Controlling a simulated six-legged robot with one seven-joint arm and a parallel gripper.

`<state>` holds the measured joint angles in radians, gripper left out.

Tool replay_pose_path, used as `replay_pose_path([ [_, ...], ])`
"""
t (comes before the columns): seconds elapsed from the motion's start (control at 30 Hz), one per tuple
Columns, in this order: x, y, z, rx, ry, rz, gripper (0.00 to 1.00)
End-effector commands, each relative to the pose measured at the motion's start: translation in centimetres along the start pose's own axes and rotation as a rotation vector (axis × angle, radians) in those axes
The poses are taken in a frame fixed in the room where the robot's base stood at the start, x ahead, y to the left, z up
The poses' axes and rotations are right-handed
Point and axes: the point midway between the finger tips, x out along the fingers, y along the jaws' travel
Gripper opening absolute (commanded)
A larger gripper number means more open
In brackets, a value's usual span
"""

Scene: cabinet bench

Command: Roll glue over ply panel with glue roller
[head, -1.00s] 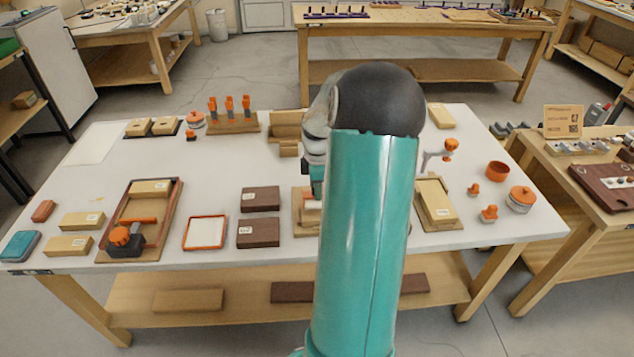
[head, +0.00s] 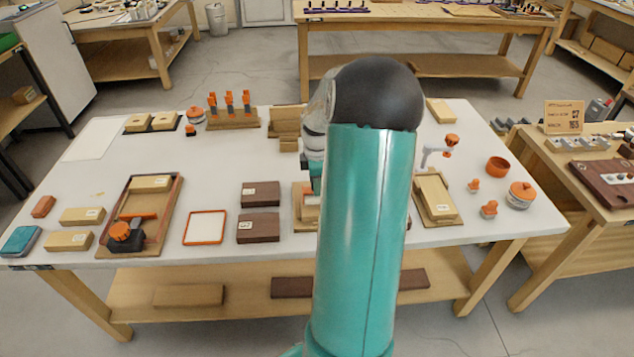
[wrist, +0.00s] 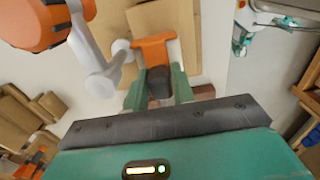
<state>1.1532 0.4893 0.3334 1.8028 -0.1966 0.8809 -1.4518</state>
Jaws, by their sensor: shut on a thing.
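The ply panel (head: 304,219) lies at the front middle of the table, mostly hidden behind my arm in the head view. In the wrist view, bare ply-coloured surface (wrist: 165,18) shows beyond the fingers. My gripper (wrist: 160,88) is shut on a dark grip with an orange part (wrist: 154,48), which looks like the glue roller; it is over the panel. I cannot tell whether the roller touches the panel. In the head view, my gripper (head: 315,180) shows only in part beside the teal arm link.
Two dark brown blocks (head: 259,227) lie just left of the panel, with an orange-rimmed tray (head: 205,227) beyond them. Another light board (head: 434,197) lies to the right. An orange-headed, grey-armed object (head: 440,152) stands behind it. Bare table shows at centre left.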

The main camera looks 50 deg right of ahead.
Motion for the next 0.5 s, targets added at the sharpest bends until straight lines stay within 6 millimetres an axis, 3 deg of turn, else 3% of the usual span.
replay_pose_path([
  [0.5, 0.73, -0.02, 0.02, 0.0, 0.0, -0.001, 0.07],
])
